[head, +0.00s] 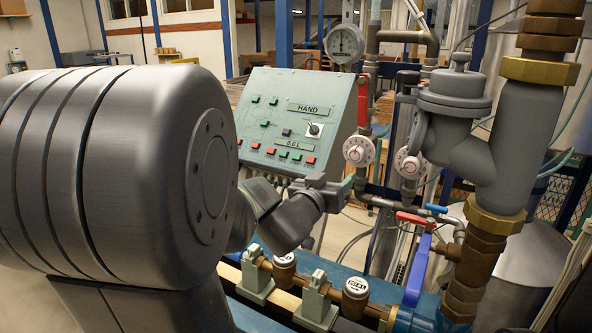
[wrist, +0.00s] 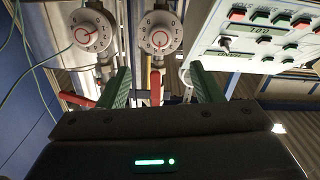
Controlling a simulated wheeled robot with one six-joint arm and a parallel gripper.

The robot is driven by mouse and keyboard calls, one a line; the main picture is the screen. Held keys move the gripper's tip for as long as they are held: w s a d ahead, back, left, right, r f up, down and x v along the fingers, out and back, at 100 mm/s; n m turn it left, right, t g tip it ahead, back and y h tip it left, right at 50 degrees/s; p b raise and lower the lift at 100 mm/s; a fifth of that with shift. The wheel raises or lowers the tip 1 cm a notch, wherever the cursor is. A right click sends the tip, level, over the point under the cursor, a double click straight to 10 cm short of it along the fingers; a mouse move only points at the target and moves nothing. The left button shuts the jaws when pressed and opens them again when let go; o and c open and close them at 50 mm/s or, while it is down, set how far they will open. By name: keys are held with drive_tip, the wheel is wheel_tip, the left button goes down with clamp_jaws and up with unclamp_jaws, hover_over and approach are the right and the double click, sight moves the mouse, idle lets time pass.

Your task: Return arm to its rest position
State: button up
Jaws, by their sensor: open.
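My arm fills the left of the head view as large grey metal links. My gripper (head: 342,185) shows beyond them, small, in front of the control panel's lower right edge. In the wrist view my gripper (wrist: 160,80) has two green fingers set wide apart, with nothing held between them. The control panel (head: 297,122) is pale green with coloured buttons, a black knob and displays; it also shows at the upper right of the wrist view (wrist: 262,42), upside down. In the head view the arm hides part of the panel's left side.
Two white dials (head: 358,151) (head: 410,164) sit on pipes right of my gripper. A pressure gauge (head: 344,43) stands above. A blue-handled valve (head: 417,270) and brass meters (head: 355,298) lie along the lower pipe. A thick grey pipe (head: 512,140) rises at the right.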

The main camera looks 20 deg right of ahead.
sight(354, 157)
drive_tip(key=p+x, duration=0.2)
drive_tip(key=x, duration=1.1)
drive_tip(key=shift+w+d, duration=0.1)
drive_tip(key=shift+d, duration=0.2)
drive_tip(key=shift+w+f, duration=0.1)
drive_tip(key=shift+a, duration=0.1)
